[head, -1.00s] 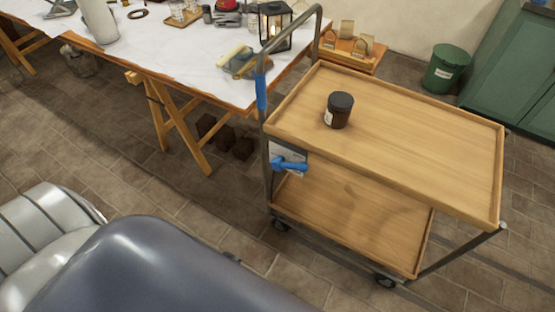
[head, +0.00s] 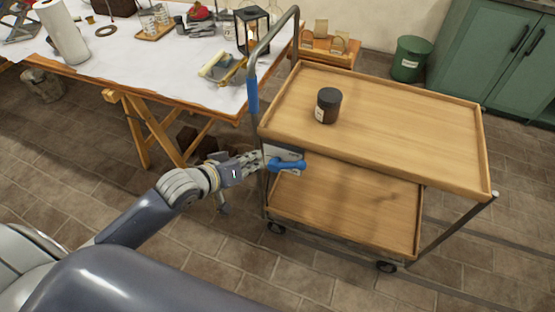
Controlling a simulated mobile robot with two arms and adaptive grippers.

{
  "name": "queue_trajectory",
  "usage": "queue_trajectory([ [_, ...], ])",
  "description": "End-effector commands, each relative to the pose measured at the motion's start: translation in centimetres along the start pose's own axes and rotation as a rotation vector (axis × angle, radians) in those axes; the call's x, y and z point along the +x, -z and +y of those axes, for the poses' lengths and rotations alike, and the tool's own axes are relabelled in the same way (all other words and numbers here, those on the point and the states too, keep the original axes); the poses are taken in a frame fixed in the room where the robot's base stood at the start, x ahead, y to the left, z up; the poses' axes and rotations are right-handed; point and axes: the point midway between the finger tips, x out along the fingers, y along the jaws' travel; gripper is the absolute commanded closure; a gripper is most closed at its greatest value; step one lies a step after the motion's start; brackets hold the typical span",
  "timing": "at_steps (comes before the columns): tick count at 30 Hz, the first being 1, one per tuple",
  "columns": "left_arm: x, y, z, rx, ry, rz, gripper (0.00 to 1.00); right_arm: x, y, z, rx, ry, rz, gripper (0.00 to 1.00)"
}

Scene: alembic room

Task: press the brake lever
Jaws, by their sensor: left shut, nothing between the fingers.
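The blue brake lever (head: 288,164) sticks out at the left end of the wooden cart (head: 390,120), below its top shelf, in front of a pale plate. My left gripper (head: 258,160) is shut and empty, with its fingertips at the cart's left upright, just left of the lever. I cannot tell whether the fingertips touch the lever or the upright. My right gripper is not in view.
A dark jar (head: 328,105) stands on the cart's top shelf. A cloth-covered trestle table (head: 130,55) with a lantern (head: 252,30) and tools is at the back left. A green bin (head: 410,60) stands behind the cart. The tiled floor in front is clear.

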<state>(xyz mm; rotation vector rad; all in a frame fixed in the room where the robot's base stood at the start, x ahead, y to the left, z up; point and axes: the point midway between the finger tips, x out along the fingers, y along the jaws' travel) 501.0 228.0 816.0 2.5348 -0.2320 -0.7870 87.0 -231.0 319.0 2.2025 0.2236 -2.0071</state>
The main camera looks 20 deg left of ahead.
Motion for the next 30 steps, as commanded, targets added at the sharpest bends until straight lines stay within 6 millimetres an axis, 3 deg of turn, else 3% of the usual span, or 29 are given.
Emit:
queue_trajectory([
  [11,-0.4,0.4,0.8,-0.004,-0.014,0.002,1.0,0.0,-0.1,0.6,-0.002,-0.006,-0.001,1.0],
  [17,0.5,0.4,0.7,-0.004,-0.014,0.004,1.0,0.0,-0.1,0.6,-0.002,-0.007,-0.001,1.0],
  [30,8.7,0.5,0.9,-0.004,-0.014,0.004,1.0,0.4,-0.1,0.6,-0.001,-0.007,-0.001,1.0],
])
